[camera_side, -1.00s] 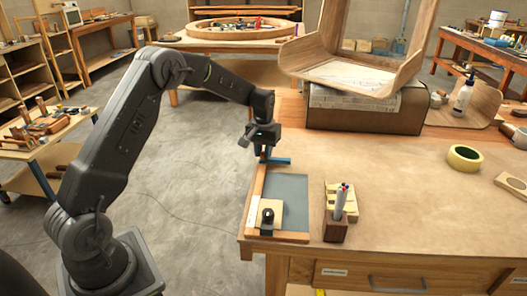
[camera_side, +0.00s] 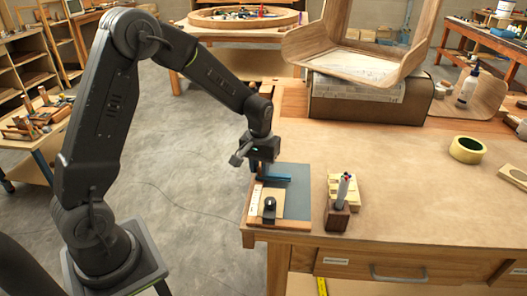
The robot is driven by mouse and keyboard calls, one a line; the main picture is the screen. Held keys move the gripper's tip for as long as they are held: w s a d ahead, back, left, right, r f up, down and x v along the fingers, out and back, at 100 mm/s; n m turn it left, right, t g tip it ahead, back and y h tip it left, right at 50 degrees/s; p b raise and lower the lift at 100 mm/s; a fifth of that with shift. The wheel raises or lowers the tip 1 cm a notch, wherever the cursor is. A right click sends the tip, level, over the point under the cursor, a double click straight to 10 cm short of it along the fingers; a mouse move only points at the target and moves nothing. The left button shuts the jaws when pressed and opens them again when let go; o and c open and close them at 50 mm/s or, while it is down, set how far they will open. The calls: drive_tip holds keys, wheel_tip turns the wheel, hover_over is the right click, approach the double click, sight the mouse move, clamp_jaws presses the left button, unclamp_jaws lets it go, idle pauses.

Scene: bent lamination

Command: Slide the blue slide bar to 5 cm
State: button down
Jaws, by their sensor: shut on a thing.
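The blue slide bar (camera_side: 276,179) lies across the upper part of a small flat jig on the near left corner of the workbench. The jig has a grey-blue panel (camera_side: 299,190) and a wooden front rail (camera_side: 281,223). A pale strip with marks (camera_side: 255,201) runs along its left side; its figures are too small to read. My gripper (camera_side: 262,168) points down and is shut on the left end of the blue slide bar. The fingertips are small and partly hidden by the gripper body.
A black knob (camera_side: 269,209) sits on a light wood piece at the jig's front. A wooden pen holder (camera_side: 337,216) stands close to the right of the jig. The bench's middle is clear.

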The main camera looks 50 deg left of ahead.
drive_tip(key=s+d, duration=0.5)
drive_tip(key=shift+d+r, duration=0.1)
drive_tip(key=c, duration=1)
unclamp_jaws()
drive_tip(key=shift+s, duration=0.1)
wheel_tip(320, 180, up, 14)
drive_tip(key=shift+f, duration=0.1)
drive_tip(key=s+d+r+m+t, duration=0.1)
drive_tip(key=s+m+t, duration=0.1)
drive_tip(key=s, duration=0.3)
drive_tip(key=s+r+m+t, duration=0.1)
drive_tip(key=s+r+m, duration=0.1)
drive_tip(key=s, duration=0.3)
drive_tip(key=s+d+r+m+t, duration=0.1)
drive_tip(key=s+m+t, duration=0.1)
drive_tip(key=s, duration=0.4)
drive_tip(key=shift+d+r+t, duration=0.2)
drive_tip(key=shift+d+t, duration=0.1)
drive_tip(key=shift+d, duration=0.05)
